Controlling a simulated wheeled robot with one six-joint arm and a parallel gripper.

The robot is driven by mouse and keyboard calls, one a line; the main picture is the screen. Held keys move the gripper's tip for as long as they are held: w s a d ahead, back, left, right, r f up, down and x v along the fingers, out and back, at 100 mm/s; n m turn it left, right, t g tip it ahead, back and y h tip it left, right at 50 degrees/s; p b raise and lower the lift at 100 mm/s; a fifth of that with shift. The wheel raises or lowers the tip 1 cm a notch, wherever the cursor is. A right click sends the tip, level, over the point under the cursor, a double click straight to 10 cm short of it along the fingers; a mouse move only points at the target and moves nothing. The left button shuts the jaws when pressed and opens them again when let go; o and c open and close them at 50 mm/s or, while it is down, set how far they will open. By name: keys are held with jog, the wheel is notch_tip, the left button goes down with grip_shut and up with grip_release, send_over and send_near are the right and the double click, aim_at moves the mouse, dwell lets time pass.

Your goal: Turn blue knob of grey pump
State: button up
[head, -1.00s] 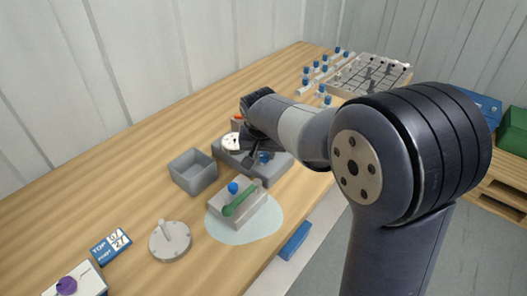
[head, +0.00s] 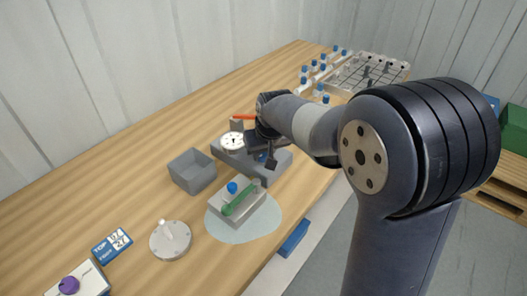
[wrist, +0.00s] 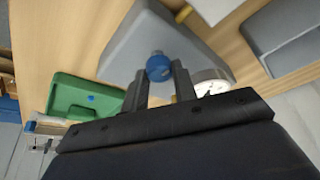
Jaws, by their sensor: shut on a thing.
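The grey pump (head: 228,157) sits on the wooden bench, with a round white gauge (head: 232,142) on its top. The gauge also shows in the wrist view (wrist: 212,84). My gripper (head: 266,152) is over the right part of the pump and partly hides it. In the wrist view the blue knob (wrist: 160,66) sits between the two fingertips of my gripper (wrist: 158,78), in front of the pump's grey body (wrist: 138,42). The fingers are shut on the knob. In the head view the knob is mostly hidden by my gripper.
An open grey bin (head: 192,171) stands left of the pump. A block with a green lever (head: 240,198) and another blue knob (head: 232,187) is in front, on a pale round mat (head: 240,233). A red-handled part (head: 242,117) is behind. A rack (head: 368,72) stands farther back.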

jog(key=o, duration=1)
jog(key=v, duration=1)
jog(key=shift+s+r, duration=0.15)
jog(key=shift+r, duration=0.2)
jog(key=shift+f, duration=0.1)
jog(key=x, duration=1)
jog(key=shift+f, duration=0.25)
jog(key=shift+w, duration=0.2)
jog(key=shift+s, duration=0.1)
